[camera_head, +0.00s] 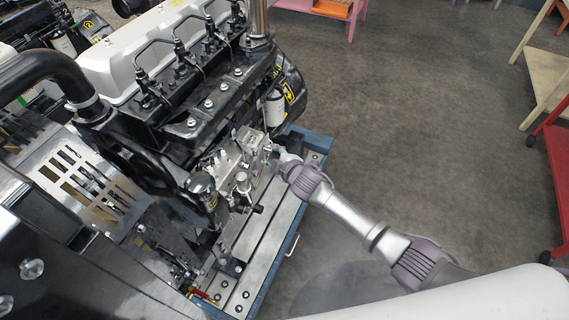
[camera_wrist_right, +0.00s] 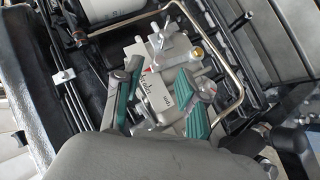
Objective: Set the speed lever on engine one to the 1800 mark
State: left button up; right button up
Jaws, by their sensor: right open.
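The near engine (camera_head: 175,75) has a white top cover and a black body. A silver pump housing (camera_head: 228,165) is on its side, above the blue-edged base. My right gripper (camera_head: 280,158) reaches the pump from the right. In the right wrist view the open gripper (camera_wrist_right: 168,80) has its two green-padded fingers on either side of the pump housing (camera_wrist_right: 155,95), which has small dark markings and a red mark too small to read. A silver lever-like piece (camera_wrist_right: 170,38) stands beyond the fingertips. I cannot tell whether it is the speed lever or whether a finger touches anything. My left gripper is not in view.
A bent metal pipe (camera_wrist_right: 238,75) runs close to the right finger in the wrist view. A white filter (camera_head: 275,108) hangs beside the pump. A second engine with a yellow label (camera_head: 92,24) stands behind at upper left.

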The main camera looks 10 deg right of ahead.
jog(key=v, duration=0.8)
jog(key=shift+s+r, duration=0.15)
jog(key=shift+s, duration=0.1)
